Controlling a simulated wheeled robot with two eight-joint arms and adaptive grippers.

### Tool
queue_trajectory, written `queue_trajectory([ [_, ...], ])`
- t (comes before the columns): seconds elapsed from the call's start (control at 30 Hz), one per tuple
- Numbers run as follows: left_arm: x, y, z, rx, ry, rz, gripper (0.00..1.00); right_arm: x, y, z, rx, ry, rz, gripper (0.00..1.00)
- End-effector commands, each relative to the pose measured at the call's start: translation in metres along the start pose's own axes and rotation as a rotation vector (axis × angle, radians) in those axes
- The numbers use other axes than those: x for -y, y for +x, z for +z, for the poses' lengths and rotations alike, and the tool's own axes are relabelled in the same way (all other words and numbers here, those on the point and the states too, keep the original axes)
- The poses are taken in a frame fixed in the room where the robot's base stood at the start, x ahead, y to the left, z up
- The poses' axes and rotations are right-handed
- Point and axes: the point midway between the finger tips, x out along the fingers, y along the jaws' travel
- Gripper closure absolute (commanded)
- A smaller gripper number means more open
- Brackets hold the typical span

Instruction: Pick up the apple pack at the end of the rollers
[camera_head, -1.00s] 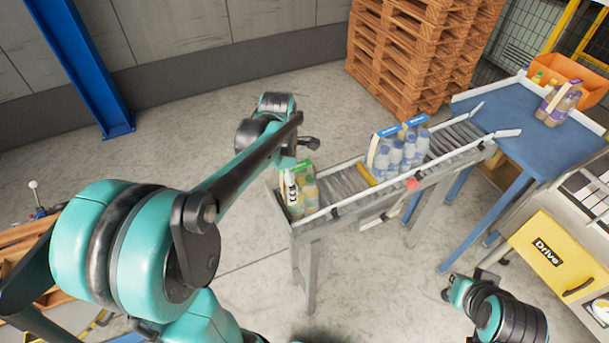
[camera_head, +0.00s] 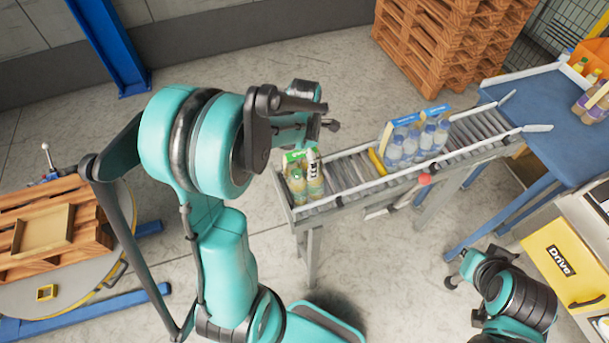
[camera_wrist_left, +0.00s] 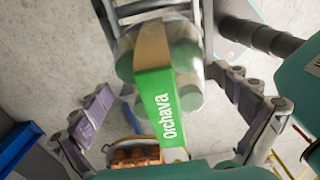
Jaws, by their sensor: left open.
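The apple pack (camera_head: 298,182) stands on the left end of the rollers. It has pale yellow-green bottles with green caps and a green top. In the left wrist view the pack (camera_wrist_left: 165,95) is seen from above, its green carrier reading "Orchava". My left gripper (camera_wrist_left: 168,88) is open, one finger on each side of the pack, with gaps visible. In the head view, my left arm hides most of this gripper; a black-and-white striped part, apparently a finger, shows by the pack.
The roller conveyor (camera_head: 350,172) has side rails and carries a blue-topped water pack (camera_head: 416,138) farther right. A blue table (camera_head: 545,110) adjoins its far end. Stacked pallets (camera_head: 445,45) stand behind. A wooden pallet (camera_head: 75,225) is at left. Floor behind the conveyor is clear.

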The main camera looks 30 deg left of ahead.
Motion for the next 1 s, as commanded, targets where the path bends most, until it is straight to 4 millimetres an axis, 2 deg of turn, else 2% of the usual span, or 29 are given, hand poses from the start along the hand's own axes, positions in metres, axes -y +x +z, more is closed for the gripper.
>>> queue_trajectory([
  [0.2, 0.000, 0.002, 0.000, 0.000, 0.000, 0.000, 0.00, 0.000, 0.000, 0.000, 0.000, 0.000, 0.000, 1.00],
  [0.27, 0.000, 0.002, 0.000, 0.000, 0.000, 0.000, 0.13, 0.000, 0.000, 0.000, 0.000, 0.000, 0.000, 1.00],
  [0.5, 0.000, 0.002, 0.000, 0.000, 0.000, 0.000, 0.75, 0.000, 0.000, 0.000, 0.000, 0.000, 0.000, 1.00],
  [0.8, 0.001, 0.000, 0.000, 0.000, 0.001, 0.000, 0.76, 0.000, 0.000, 0.000, 0.000, 0.000, 0.000, 1.00],
  [1.0, 0.001, -0.011, 0.000, 0.000, 0.001, 0.000, 0.76, 0.000, 0.001, 0.001, 0.000, 0.000, 0.000, 1.00],
])
